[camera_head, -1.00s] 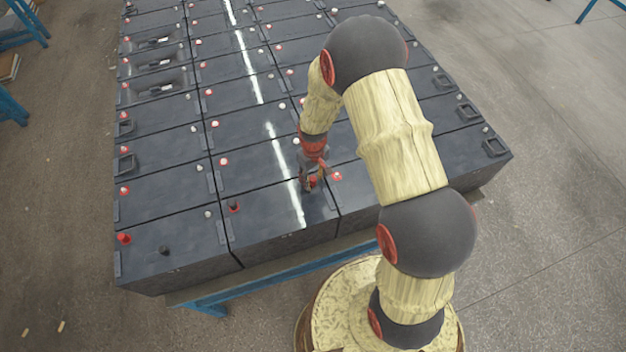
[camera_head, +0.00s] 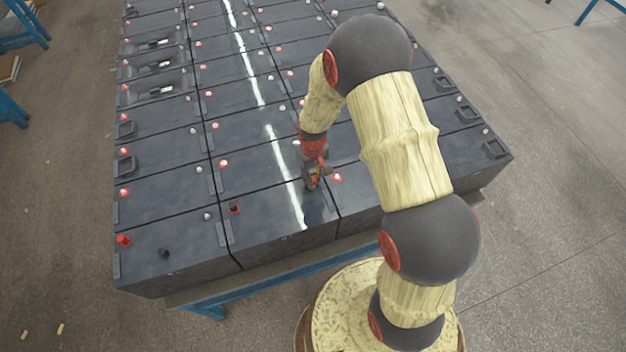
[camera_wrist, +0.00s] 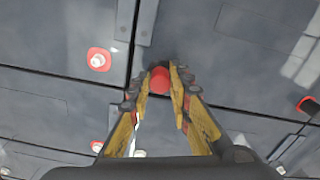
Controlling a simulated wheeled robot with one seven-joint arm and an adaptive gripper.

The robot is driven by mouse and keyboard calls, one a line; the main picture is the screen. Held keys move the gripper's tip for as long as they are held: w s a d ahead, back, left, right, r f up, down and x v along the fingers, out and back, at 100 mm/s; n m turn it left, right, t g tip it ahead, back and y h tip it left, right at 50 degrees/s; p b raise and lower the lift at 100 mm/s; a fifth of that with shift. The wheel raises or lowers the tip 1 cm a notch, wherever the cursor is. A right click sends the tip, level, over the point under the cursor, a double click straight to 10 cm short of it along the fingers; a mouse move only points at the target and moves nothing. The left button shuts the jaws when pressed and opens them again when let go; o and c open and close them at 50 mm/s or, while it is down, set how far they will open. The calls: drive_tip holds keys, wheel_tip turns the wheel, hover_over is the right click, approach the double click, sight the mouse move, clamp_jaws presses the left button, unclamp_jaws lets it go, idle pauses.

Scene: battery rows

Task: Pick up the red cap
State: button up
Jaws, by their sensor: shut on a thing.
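The red cap (camera_wrist: 160,80) shows as a round red top between my fingertips in the wrist view. My gripper (camera_wrist: 161,82) is shut on it, one yellow-and-black finger on each side. In the head view my gripper (camera_head: 312,187) points down at the near battery row, close to the right end of a dark battery top (camera_head: 275,215). The cap is mostly covered by the fingers there. I cannot tell whether it is clear of the battery surface.
Black batteries stand in tight rows on a blue-framed table (camera_head: 270,284). Another red cap (camera_head: 124,240) and a black cap (camera_head: 164,253) sit on the near left battery. A pale terminal with a red base (camera_wrist: 98,60) is left of the gripper in the wrist view.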

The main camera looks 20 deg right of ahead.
drive_tip(key=s+r+b, duration=0.1)
drive_tip(key=s+r, duration=1)
drive_tip(key=s, duration=0.3)
drive_tip(key=shift+d+r+b, duration=0.4)
drive_tip(key=shift+o, duration=0.9)
clamp_jaws()
drive_tip(key=shift+r+p, duration=0.65)
drive_tip(key=shift+r, duration=0.15)
wheel_tip(320, 180, up, 5)
drive_tip(key=p, duration=0.3)
drive_tip(key=shift+f, duration=0.2)
